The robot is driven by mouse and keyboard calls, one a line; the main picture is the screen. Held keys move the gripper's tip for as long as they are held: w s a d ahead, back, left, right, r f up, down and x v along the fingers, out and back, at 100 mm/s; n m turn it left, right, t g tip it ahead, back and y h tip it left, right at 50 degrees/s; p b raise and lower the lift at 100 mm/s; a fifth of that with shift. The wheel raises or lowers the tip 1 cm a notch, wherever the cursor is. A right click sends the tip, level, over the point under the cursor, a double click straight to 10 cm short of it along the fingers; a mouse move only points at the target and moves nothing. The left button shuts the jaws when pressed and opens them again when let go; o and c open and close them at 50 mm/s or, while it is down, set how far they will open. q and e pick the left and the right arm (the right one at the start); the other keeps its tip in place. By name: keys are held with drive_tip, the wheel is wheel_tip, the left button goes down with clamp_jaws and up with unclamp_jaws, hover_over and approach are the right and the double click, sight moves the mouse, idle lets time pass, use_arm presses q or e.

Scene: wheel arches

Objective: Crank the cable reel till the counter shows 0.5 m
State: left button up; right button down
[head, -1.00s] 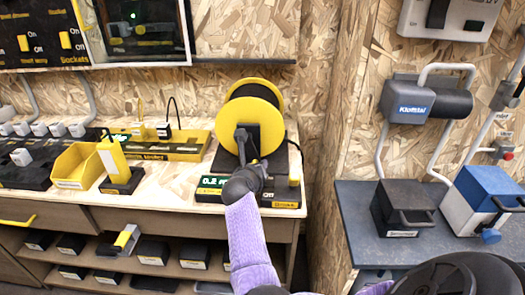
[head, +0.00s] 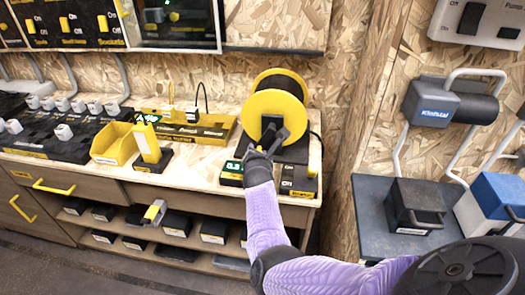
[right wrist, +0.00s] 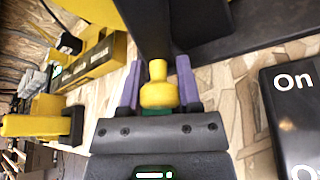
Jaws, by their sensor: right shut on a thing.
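The cable reel (head: 263,104), with yellow flanges and a dark drum, stands on the bench against the chipboard wall. Its green counter (head: 232,167) on the base appears to read about 0.3, partly covered by my arm. My right gripper (head: 262,150) is at the crank in front of the reel, below its hub. In the right wrist view the yellow crank knob (right wrist: 158,88) sits between my purple fingers, which are shut on it. The dark crank arm (right wrist: 148,28) extends beyond the knob. My left gripper is not in view.
A black On/Off box (head: 298,182) stands right of the reel base. Left are a yellow upright piece on a black base (head: 147,143), a yellow bin (head: 114,145) and a yellow rack (head: 190,132). A wooden partition (head: 347,165) stands close on the right.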

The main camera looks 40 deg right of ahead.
drive_tip(key=shift+w+a+r+m, duration=0.1)
drive_tip(key=shift+w+r+m, duration=0.1)
drive_tip(key=shift+m, duration=0.1)
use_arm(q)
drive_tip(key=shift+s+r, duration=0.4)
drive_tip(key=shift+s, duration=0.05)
use_arm(e)
drive_tip(key=shift+a+r+t, duration=0.1)
drive_tip(key=shift+t, duration=0.2)
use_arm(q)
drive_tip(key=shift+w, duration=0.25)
use_arm(e)
drive_tip(key=c, duration=0.6)
unclamp_jaws()
drive_tip(key=shift+o, duration=1.4)
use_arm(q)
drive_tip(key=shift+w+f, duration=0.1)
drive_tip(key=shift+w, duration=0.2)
